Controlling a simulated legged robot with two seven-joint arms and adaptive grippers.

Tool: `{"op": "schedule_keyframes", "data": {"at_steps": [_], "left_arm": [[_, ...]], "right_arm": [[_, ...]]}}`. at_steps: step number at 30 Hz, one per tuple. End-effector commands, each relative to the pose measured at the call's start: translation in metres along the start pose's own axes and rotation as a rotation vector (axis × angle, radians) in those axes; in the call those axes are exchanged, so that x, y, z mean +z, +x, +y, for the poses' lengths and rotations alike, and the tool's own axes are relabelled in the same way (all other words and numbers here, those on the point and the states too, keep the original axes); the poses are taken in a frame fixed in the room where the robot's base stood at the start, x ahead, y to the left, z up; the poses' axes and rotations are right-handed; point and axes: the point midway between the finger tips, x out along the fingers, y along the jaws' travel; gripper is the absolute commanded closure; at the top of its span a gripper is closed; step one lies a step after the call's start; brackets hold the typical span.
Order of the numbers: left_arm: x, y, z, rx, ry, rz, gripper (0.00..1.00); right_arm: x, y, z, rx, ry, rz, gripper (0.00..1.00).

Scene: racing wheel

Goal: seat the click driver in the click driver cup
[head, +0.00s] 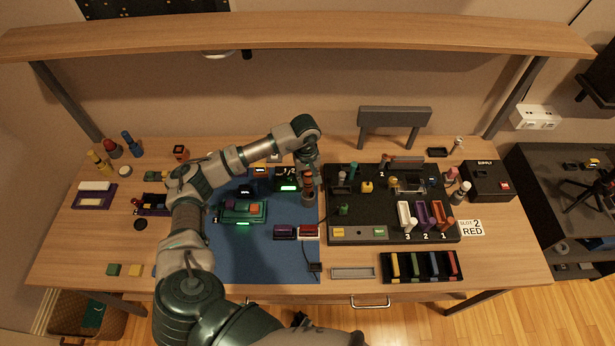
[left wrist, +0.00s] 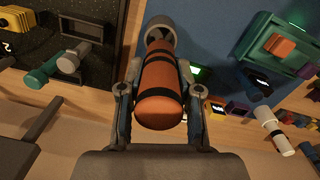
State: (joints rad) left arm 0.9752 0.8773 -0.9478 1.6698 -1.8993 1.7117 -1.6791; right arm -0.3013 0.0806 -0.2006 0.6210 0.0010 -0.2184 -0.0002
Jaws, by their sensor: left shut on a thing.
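My left gripper (head: 308,176) points down over the right edge of the blue mat, its fingers closed on the click driver. In the left wrist view the click driver (left wrist: 161,88) is an orange-red handle with black bands, between the two fingers of the left gripper (left wrist: 160,95). A grey round cup-like piece (left wrist: 160,24) shows at the driver's far end. I cannot tell whether this is the click driver cup, or whether the driver's tip is inside it. My right gripper is not in view.
The black tray board (head: 385,222) with several coloured parts stands just right of the gripper. A green device (head: 240,212) sits on the blue mat (head: 262,262) to the left. A purple and a red block lie nearby. The mat's front part is mostly clear.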

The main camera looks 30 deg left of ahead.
Motion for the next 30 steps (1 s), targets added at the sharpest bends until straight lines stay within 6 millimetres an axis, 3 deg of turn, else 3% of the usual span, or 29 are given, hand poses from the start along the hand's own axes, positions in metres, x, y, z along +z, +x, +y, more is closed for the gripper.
{"op": "schedule_keyframes", "data": {"at_steps": [30], "left_arm": [[-0.001,0.026,-0.001,0.001,0.000,0.001,1.00]], "right_arm": [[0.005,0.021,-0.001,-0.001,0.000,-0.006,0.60]]}}
